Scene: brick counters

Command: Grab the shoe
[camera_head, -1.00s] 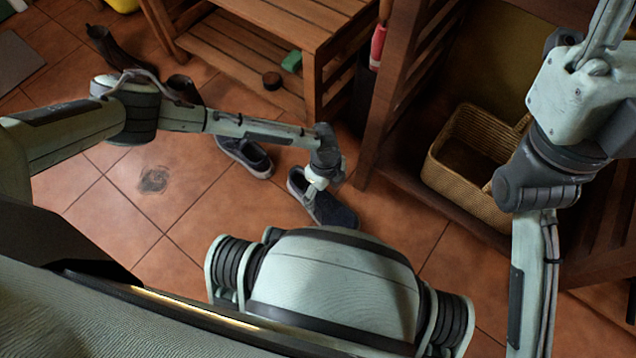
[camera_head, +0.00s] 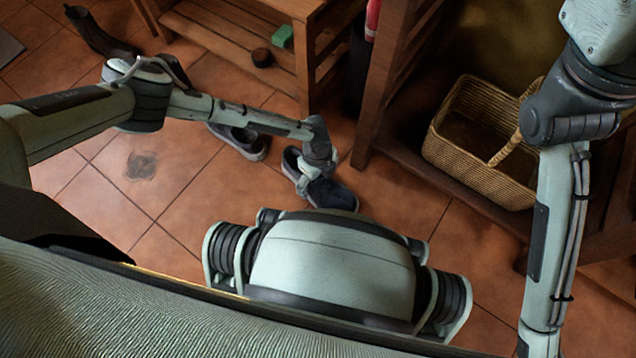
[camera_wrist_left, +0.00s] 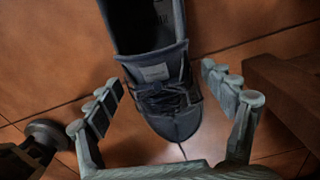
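A dark blue-grey shoe with a light sole (camera_head: 332,194) lies on the tiled floor in the head view, below my left gripper (camera_head: 304,184). In the left wrist view the same shoe (camera_wrist_left: 160,75) shows its laces and tongue between my left gripper's spread fingers (camera_wrist_left: 168,95). The fingers are open, one on each side, with gaps between them and the shoe. A second, similar shoe (camera_head: 240,141) lies to the left, partly hidden by my left arm. My right gripper is outside the frames.
A wooden slatted bench (camera_head: 265,62) with a green block (camera_head: 283,37) stands behind the shoes. A wicker basket (camera_head: 480,160) sits on a low wooden shelf to the right. Dark boots (camera_head: 98,32) stand at the upper left.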

